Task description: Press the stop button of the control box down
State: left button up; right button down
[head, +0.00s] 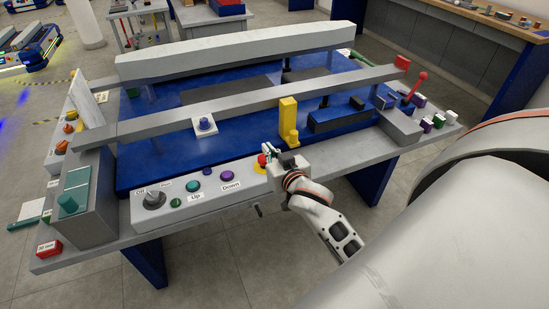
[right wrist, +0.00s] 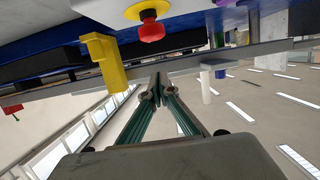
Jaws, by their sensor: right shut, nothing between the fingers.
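The control box (head: 213,200) lies along the front edge of the blue-topped cart. The red stop button (head: 262,160) with its yellow base (head: 258,169) is at the box's right end; the gripper partly hides it. The right wrist view shows the red button (right wrist: 151,31) whole, protruding from its yellow ring (right wrist: 146,11). My right gripper (head: 268,149) is shut and empty, close to the button. In the right wrist view, its fingertips (right wrist: 157,95) appear apart from the button. My left gripper is out of view.
The box also carries a grey knob (head: 153,199), a teal button (head: 193,186) and a purple button (head: 227,173). A yellow upright piece (head: 288,120) stands behind the gripper. Long grey rails (head: 250,104) cross the cart. A red-knobbed lever (head: 421,78) stands at right.

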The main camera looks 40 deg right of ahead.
aim_at(264, 159)
jog(key=f, duration=0.1)
jog(key=w+f, duration=0.1)
jog(key=w+f+b, duration=0.1)
jog(key=shift+d+f, duration=0.15)
jog(key=shift+d, duration=0.1)
jog(key=shift+f, duration=0.65)
